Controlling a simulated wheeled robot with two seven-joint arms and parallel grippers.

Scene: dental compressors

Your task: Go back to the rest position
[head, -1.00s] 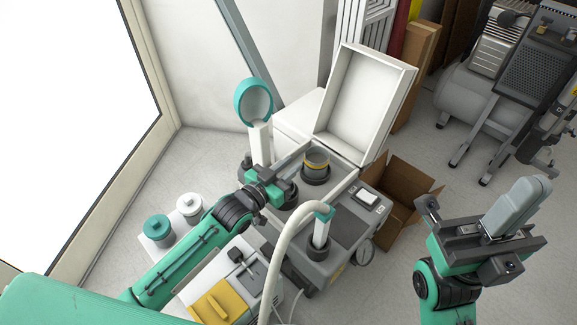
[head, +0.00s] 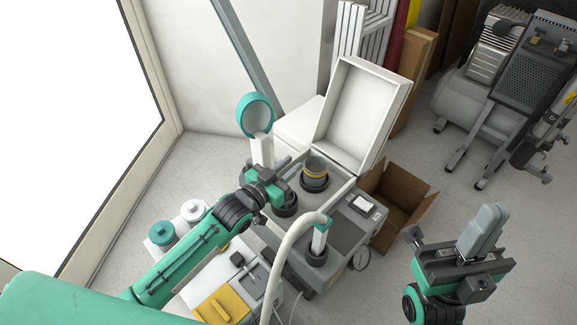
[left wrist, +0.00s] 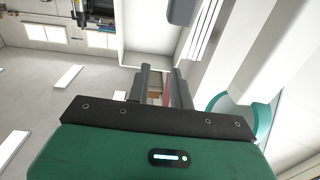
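My left gripper (head: 283,167) is over the open compressor unit (head: 345,225), beside the teal-rimmed round piece on a white post (head: 262,150). In the left wrist view its two dark fingers (left wrist: 161,88) stand apart with nothing seen between them. My right gripper (head: 468,250) is at the lower right, over the floor. A pale grey block with a rounded end (head: 483,232) stands up between its jaws and appears gripped.
The unit's white lid (head: 361,112) stands open behind a dark cup with a yellow band (head: 315,172). A pale hose (head: 285,250) arches in front. An open cardboard box (head: 398,195) is on the floor; another compressor (head: 500,90) stands at the back right. Floor between is clear.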

